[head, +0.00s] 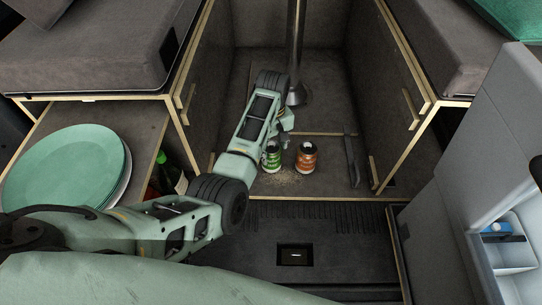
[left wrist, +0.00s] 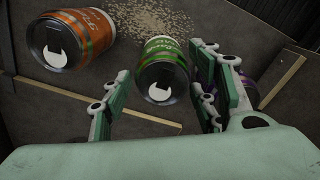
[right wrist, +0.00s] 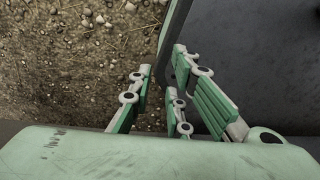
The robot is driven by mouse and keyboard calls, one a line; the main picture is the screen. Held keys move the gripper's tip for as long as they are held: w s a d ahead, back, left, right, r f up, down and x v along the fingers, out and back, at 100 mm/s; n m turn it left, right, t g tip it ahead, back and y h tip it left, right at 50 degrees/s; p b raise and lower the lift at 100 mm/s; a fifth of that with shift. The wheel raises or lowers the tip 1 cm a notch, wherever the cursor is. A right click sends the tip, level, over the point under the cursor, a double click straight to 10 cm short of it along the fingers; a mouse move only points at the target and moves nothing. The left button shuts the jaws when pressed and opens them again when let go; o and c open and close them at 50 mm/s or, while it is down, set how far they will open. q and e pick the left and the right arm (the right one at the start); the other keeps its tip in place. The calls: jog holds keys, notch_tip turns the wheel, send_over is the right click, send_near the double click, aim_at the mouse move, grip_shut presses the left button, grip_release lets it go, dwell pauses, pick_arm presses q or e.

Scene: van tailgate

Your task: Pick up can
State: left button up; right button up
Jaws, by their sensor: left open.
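A green can (head: 272,157) and an orange can (head: 306,157) stand side by side on the van floor. My left gripper (head: 284,128) reaches down close to the green can. In the left wrist view the green can (left wrist: 163,72) shows between the spread fingers of the open left gripper (left wrist: 160,100), which do not clearly touch it. The orange can (left wrist: 74,40) is left of the fingers there. A purple object (left wrist: 249,94) is mostly hidden behind the right finger. My right gripper (right wrist: 158,85) shows only in the right wrist view, fingers apart, over gravel and a dark surface.
Pale crumbs (head: 280,177) lie in front of the cans. A metal post (head: 295,50) stands behind them, and cabinets flank the floor. Green plates (head: 65,165) and a bottle (head: 168,174) are in the left compartment. A grey door (head: 500,150) is at right.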

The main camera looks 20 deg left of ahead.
pick_arm(q)
notch_tip(320, 180, down, 7)
jog(key=shift+w+b, duration=0.1)
jog(key=shift+b, duration=0.45)
jog(key=shift+c, duration=0.2)
jog(key=shift+r, duration=0.1)
jog(key=c, duration=1.2)
